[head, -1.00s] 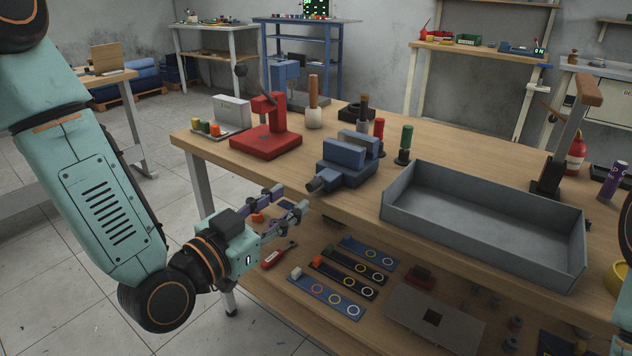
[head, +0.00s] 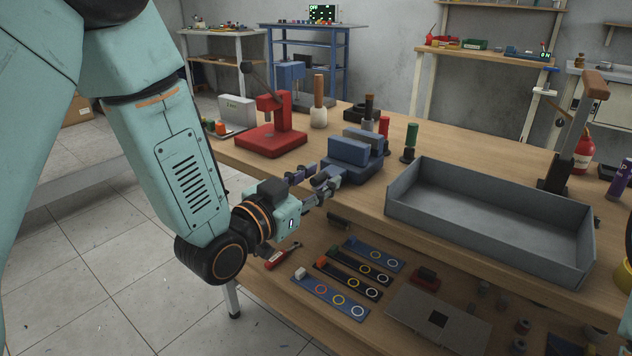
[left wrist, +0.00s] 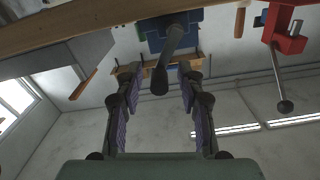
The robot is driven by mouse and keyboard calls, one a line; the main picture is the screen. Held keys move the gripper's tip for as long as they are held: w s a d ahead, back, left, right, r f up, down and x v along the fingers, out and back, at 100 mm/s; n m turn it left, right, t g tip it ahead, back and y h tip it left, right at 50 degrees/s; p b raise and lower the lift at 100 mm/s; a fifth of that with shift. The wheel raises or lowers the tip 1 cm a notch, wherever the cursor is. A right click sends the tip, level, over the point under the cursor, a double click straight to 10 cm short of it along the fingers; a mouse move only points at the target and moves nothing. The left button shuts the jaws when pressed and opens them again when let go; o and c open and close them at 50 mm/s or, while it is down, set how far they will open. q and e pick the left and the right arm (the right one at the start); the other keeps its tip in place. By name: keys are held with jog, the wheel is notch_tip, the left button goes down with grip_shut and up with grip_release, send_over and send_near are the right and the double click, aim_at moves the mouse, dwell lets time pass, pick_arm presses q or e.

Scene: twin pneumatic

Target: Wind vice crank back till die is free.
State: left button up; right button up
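The blue vice (head: 352,150) stands at the front edge of the wooden bench, its jaws facing up. Its dark crank (left wrist: 171,48) hangs toward me in the left wrist view, with a rounded end. My left gripper (head: 319,180) is at the vice's front, at the crank. In the left wrist view my left gripper (left wrist: 158,74) is open, one finger on each side of the crank end, with a visible gap to both. I cannot make out the die between the jaws. My right gripper is not in view.
A red press (head: 272,125) stands left of the vice. A grey tray (head: 490,215) lies to its right. Green-handled (head: 410,140) and red-handled (head: 384,127) tools stand close by the vice. The lower shelf holds strips with coloured rings (head: 345,277).

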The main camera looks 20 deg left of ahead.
aim_at(305, 193)
pick_arm(q)
jog(key=shift+s+r, duration=0.1)
jog(key=shift+c, duration=0.4)
jog(key=c, duration=0.3)
grip_shut()
jog(key=a+f+n+p, duration=0.1)
jog(key=a+f+n, duration=0.1)
jog(key=n, duration=0.7)
jog(key=w+a+f+n+p, duration=0.1)
jog(key=a+n, duration=0.1)
jog(key=n, duration=0.8)
jog(key=w+a+f+n+p, duration=0.1)
jog(key=a+f+n, duration=0.1)
jog(key=n, duration=0.8)
jog(key=shift+w+f, duration=0.25)
jog(key=shift+f, duration=0.1)
jog(key=shift+s+d+f+n+b, duration=0.1)
jog(key=shift+d+f+n+b, duration=0.1)
jog(key=shift+n, duration=0.6)
jog(key=shift+d+f+n+b, duration=0.1)
jog(key=shift+f+n+b, duration=0.1)
jog(key=shift+n, duration=0.6)
jog(key=shift+s+d+f+n+b, duration=0.1)
jog(key=shift+f+n+b, duration=0.1)
jog(key=shift+n, duration=0.6)
